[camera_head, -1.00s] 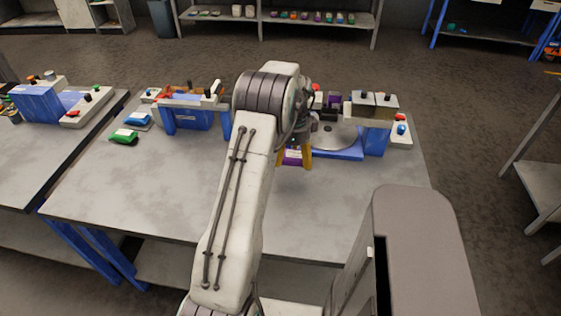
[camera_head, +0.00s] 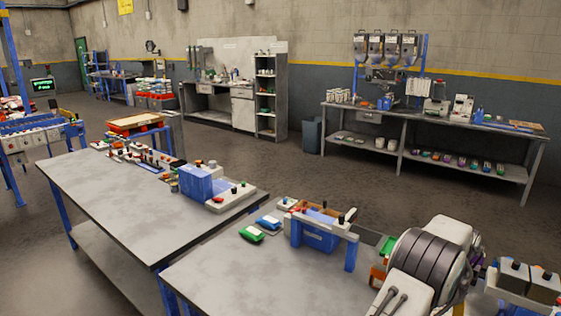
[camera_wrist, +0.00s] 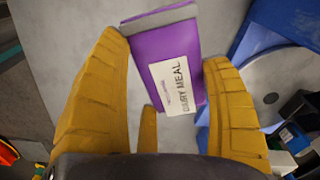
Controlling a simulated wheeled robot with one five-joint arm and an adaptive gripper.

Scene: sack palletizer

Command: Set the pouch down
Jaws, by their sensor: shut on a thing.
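A purple pouch (camera_wrist: 165,50) with a grey end and a white label reading "DAIRY MEAL" shows in the wrist view. My gripper (camera_wrist: 170,75) has yellow fingers on either side of the pouch and is shut on it. A grey tabletop (camera_wrist: 70,20) lies beneath; I cannot tell how far the pouch is above it. In the head view my arm is at the lower right, and the gripper's fingers and the pouch are hidden or out of frame there. A green pouch (camera_head: 251,235) and a blue pouch (camera_head: 268,222) lie on the near table (camera_head: 230,280).
A blue fixture with a round metal plate (camera_wrist: 290,80) stands right of the pouch. A blue machine (camera_head: 320,235) stands beside the blue pouch. Another table (camera_head: 110,215) with a blue unit (camera_head: 196,183) is at left. The near table's front left is bare.

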